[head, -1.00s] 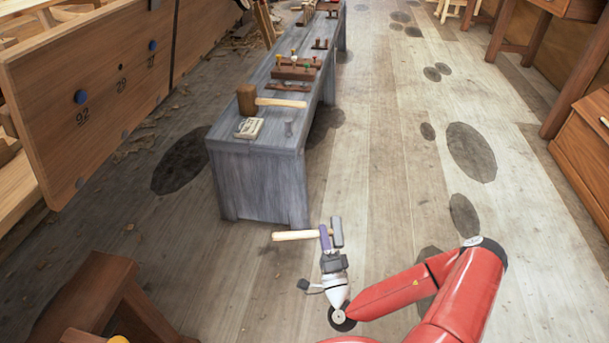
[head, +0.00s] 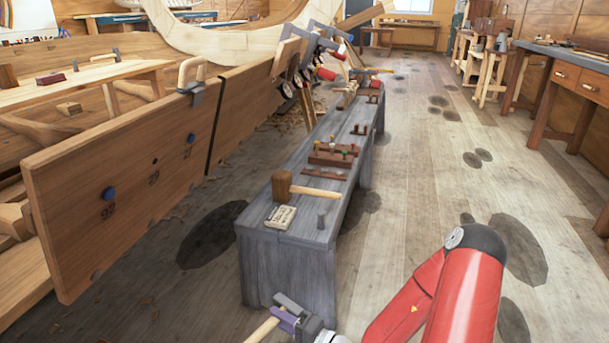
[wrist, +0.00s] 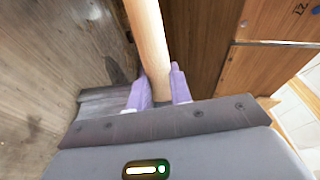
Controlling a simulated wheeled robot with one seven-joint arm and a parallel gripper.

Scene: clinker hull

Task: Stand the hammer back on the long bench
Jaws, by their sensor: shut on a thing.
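The handle points down to the left and is cut off by the picture edge. In the wrist view the handle (wrist: 149,45) runs upward from between my purple fingers (wrist: 160,92); the hammer's head is not clear there. The long bench (head: 288,275) is grey and weathered.
A rack with coloured tops (head: 333,154) stands behind. The plank hull side (head: 110,215) is left; open floor (head: 405,200) is right.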

